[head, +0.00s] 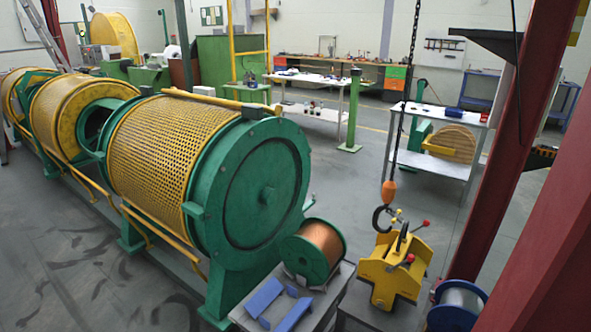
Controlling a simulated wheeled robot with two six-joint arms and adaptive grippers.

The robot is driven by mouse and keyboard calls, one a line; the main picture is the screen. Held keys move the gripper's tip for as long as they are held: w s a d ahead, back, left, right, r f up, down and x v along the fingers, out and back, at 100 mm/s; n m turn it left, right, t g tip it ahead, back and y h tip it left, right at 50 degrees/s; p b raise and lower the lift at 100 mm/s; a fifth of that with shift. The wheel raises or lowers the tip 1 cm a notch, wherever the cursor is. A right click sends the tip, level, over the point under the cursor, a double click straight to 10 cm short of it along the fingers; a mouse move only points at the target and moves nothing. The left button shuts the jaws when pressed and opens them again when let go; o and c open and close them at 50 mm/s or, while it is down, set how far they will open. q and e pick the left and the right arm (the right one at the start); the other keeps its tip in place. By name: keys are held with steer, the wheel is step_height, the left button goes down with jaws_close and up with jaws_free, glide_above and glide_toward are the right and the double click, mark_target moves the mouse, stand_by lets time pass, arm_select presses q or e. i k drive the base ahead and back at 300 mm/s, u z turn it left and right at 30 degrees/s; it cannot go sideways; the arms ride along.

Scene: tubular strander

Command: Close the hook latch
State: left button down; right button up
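A dark crane hook (378,218) hangs below an orange block (389,190) on a long chain (404,100). It hangs just above and at the left of a yellow lifting device (388,272) that has red-knobbed levers. The hook's curve overlaps the top of the device in the picture, and I cannot tell whether they touch. A small yellow part shows near the hook's right side; the latch itself is too small to make out, open or closed. Neither of my grippers is in view.
A copper-wound spool (314,250) and blue pieces (264,297) are on a grey table left of the device. A blue-rimmed spool (457,304) is at lower right. The green and yellow strander (245,190) fills the left. Red steel columns (508,170) stand right.

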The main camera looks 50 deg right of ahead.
mark_target(397, 217)
steer(key=z, duration=2.95)
steer(key=i, duration=0.2)
steer(key=u, duration=0.7)
steer(key=k, duration=0.5)
steer(key=u, duration=0.65)
steer(key=i, duration=0.35)
steer(key=u, duration=0.7)
steer(key=i, duration=1.05)
steer(key=z, duration=0.05)
